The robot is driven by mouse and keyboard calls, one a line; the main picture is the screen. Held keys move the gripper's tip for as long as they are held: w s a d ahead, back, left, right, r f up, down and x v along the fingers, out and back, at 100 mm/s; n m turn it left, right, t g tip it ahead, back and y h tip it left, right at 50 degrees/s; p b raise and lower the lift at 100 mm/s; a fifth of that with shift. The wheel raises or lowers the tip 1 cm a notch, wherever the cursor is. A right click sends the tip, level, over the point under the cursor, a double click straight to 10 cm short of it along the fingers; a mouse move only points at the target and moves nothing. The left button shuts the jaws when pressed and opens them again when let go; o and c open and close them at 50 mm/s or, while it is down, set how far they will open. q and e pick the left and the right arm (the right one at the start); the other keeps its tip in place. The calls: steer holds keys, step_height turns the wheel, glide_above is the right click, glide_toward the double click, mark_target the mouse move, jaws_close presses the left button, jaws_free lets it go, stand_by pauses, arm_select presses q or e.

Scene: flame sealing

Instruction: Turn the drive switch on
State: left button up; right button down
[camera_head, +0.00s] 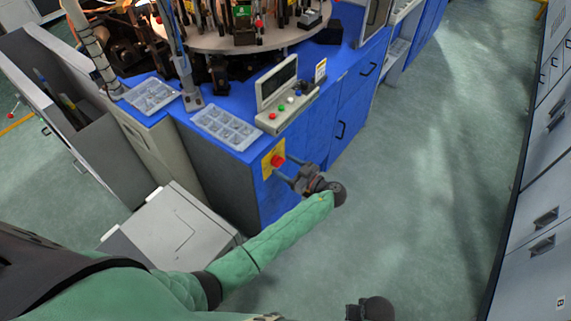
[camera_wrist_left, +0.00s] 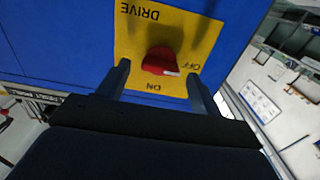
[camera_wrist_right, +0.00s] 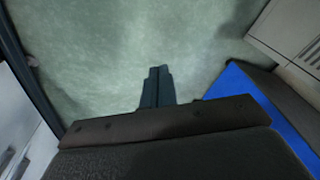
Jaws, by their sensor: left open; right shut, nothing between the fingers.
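The drive switch is a red knob (camera_head: 277,160) on a yellow plate (camera_head: 267,167) on the blue cabinet's side. In the left wrist view the knob (camera_wrist_left: 160,60) has a white mark pointing right, toward the OFF label; the ON label lies below the knob in that picture. My left gripper (camera_head: 288,168) is open in front of the plate. Its fingers (camera_wrist_left: 158,76) stand on either side of the knob, apart from it as seen there; their exact depth is unclear. My right gripper (camera_wrist_right: 157,72) is shut and empty above the floor.
A control box (camera_head: 288,108) with coloured buttons and a clear compartment tray (camera_head: 227,128) sit on the blue cabinet top (camera_head: 182,108). A light grey box (camera_head: 175,232) stands on the floor below. The green floor (camera_head: 420,180) to the right is clear, up to grey drawers (camera_head: 540,225).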

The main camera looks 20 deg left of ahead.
arm_select(q)
steer(key=shift+w+a, duration=0.1)
steer(key=shift+a, duration=0.15)
arm_select(e)
steer(key=shift+f, duration=0.45)
steer(key=shift+s, duration=0.1)
arm_select(q)
steer(key=c, duration=1)
